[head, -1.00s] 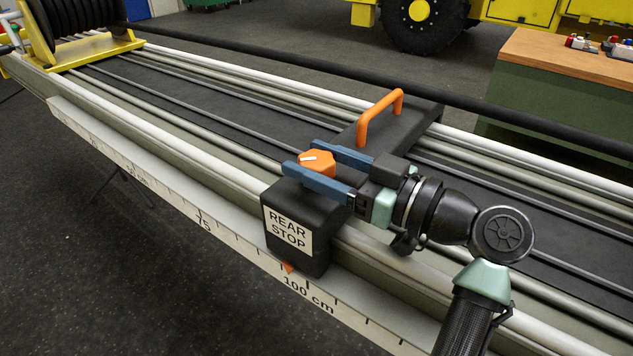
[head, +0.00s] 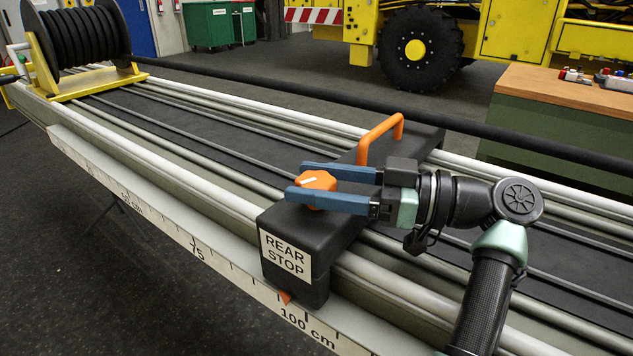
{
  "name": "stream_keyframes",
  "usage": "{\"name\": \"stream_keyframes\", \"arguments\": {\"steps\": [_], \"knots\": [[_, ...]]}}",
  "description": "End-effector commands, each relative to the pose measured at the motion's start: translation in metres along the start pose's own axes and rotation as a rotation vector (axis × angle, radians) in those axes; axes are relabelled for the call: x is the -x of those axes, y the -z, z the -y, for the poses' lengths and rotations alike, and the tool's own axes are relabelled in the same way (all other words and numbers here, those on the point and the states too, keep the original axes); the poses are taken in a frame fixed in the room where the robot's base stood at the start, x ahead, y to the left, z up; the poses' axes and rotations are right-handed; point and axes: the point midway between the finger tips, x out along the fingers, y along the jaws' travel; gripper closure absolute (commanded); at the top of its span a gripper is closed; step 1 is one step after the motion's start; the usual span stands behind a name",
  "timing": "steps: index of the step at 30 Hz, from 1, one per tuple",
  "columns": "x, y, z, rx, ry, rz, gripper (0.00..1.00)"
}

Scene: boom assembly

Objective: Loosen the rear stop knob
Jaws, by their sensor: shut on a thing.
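The rear stop (head: 345,235) is a black block lying across the boom rails, with a white "REAR STOP" label (head: 286,257) on its front end. Its orange knob (head: 317,182) stands on top near that end, with a white mark across it. My gripper (head: 303,182) comes in from the right with its blue fingers on either side of the knob, shut on it. The fingers hide part of the knob's sides. An orange handle (head: 380,137) rises from the far part of the block. A small orange pointer (head: 285,297) sits at the scale.
A white ruler scale (head: 190,240) runs along the near rail, with the pointer just before the 100 cm mark. A black hose reel (head: 80,40) on a yellow frame stands at the far left. A workbench (head: 570,90) is at the right.

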Motion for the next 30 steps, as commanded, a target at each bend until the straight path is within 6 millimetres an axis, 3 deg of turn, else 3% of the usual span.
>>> {"name": "stream_keyframes", "arguments": {"steps": [4,5,10,22,30], "knots": [[-0.001,-0.001,0.0,-0.003,0.002,0.001,0.93],[-0.001,-0.001,0.0,-0.003,0.001,0.001,0.36],[-0.001,-0.001,0.0,-0.002,0.001,0.001,0.08],[0.008,0.0,0.0,-0.002,-0.001,0.0,0.08],[0.064,0.001,-0.001,-0.002,-0.005,0.0,0.08]]}}
